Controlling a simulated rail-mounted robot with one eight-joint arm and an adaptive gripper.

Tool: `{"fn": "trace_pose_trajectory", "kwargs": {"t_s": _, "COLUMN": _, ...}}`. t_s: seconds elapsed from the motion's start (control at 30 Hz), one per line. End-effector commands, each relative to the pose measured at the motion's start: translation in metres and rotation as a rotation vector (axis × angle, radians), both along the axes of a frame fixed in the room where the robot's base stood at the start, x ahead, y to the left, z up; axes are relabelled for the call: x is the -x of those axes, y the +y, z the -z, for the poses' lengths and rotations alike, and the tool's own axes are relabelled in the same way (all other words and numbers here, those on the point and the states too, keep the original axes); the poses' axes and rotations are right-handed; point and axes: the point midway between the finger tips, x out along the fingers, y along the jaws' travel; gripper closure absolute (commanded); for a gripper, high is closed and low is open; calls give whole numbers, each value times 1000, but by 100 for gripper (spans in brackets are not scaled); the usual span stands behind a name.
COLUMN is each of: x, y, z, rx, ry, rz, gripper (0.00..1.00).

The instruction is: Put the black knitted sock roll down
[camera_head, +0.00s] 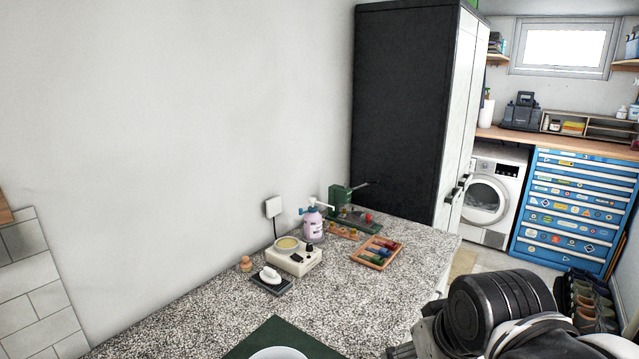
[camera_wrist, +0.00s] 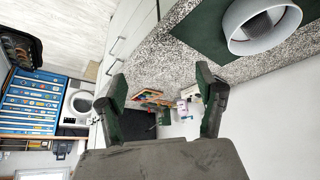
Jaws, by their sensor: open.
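No object shows held between the fingers. In the head view my arm fills the lower right, and its fingers cannot be made out clearly there.
A speckled counter (camera_head: 370,290) carries a dark green mat (camera_head: 250,347) with a white bowl (camera_head: 278,354); the bowl also shows in the wrist view (camera_wrist: 284,42). A cooker (camera_head: 293,262), a pump bottle (camera_head: 312,226) and a crayon tray (camera_head: 377,262) stand further back. A blue toolchest (camera_head: 567,208) stands beyond.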

Motion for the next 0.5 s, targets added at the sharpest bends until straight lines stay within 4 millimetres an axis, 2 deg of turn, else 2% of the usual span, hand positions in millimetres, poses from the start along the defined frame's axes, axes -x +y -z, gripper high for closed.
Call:
{"fn": "trace_pose_trajectory", "kwargs": {"t_s": 0.03, "x": 8, "y": -10, "z": 6, "rx": -6, "ry": -17, "rz": 35, "gripper": 32}}
{"fn": "trace_pose_trajectory", "kwargs": {"t_s": 0.2, "x": 25, "y": -32, "z": 11, "rx": -24, "ry": -64, "rz": 124, "gripper": 32}}
{"fn": "trace_pose_trajectory", "kwargs": {"t_s": 0.5, "x": 34, "y": -43, "z": 13, "rx": -35, "ry": -93, "rz": 174, "gripper": 32}}
